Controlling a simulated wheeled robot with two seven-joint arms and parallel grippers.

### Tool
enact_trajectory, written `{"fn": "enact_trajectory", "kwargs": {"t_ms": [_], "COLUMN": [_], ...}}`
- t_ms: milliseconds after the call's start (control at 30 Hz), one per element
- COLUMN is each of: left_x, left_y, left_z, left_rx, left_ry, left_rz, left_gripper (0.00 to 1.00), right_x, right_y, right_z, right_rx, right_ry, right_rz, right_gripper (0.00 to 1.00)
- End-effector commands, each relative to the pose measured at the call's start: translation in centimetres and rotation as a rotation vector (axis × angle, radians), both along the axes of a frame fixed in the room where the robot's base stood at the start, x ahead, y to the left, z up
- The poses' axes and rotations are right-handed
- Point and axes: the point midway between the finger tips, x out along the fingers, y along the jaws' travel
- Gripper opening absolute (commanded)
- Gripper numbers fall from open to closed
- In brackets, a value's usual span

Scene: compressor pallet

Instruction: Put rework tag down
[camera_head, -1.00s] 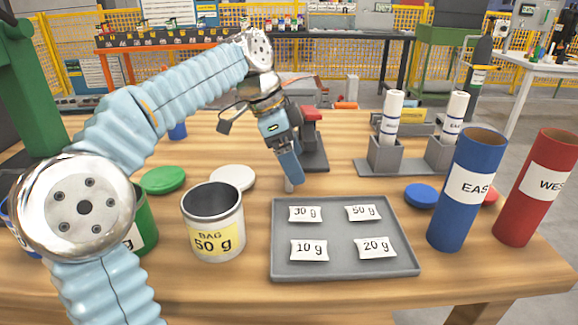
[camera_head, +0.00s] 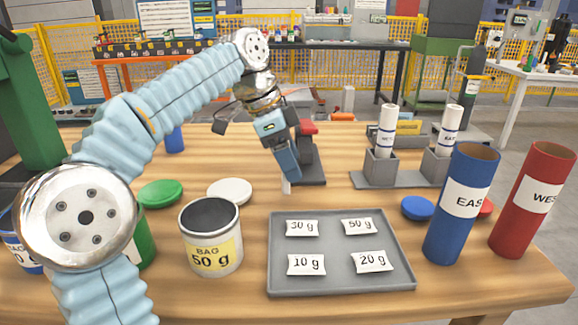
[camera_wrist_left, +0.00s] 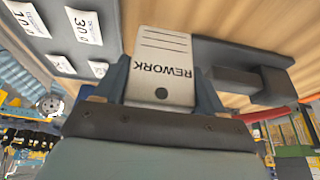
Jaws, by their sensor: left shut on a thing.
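My left gripper (camera_head: 287,178) is shut on the rework tag (camera_wrist_left: 165,62), a white card with a hole, ruled lines and the word REWORK, upside down in the left wrist view. In the head view only a small pale end of the tag (camera_head: 287,188) shows below the fingertips. It hangs over the wooden table, just behind the grey tray. I cannot tell whether it touches the wood. The fingers also show on both sides of the tag in the left wrist view (camera_wrist_left: 160,92). My right gripper is not in view.
The grey tray (camera_head: 341,258) bears labelled packets. A 50 g can (camera_head: 210,236) and white lid (camera_head: 229,190) stand left of the gripper. A dark stand with a red top (camera_head: 308,165) is close behind it. Blue (camera_head: 461,204) and red (camera_head: 532,200) tubes stand right.

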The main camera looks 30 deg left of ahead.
Motion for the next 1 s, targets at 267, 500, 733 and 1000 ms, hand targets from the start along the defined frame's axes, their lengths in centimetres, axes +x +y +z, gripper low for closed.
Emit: {"fn": "enact_trajectory", "kwargs": {"t_ms": [267, 500, 733, 1000], "left_x": [-4.6, -10.1, -12.4, -12.8], "left_y": [-2.2, -4.7, -5.8, -6.0], "left_z": [6.7, 9.0, 10.2, 10.3], "left_rx": [0.0, 0.001, 0.0, -0.001], "left_ry": [-0.006, -0.004, -0.001, -0.001], "left_rz": [-0.003, -0.002, -0.002, -0.001], "left_gripper": [0.36, 0.36, 0.36, 0.36], "right_x": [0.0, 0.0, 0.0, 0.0], "right_y": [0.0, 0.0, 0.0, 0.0], "right_z": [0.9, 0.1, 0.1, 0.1], "right_rx": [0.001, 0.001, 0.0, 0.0], "right_ry": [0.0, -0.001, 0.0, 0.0], "right_rz": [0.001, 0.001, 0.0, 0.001], "right_gripper": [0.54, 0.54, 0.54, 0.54]}}
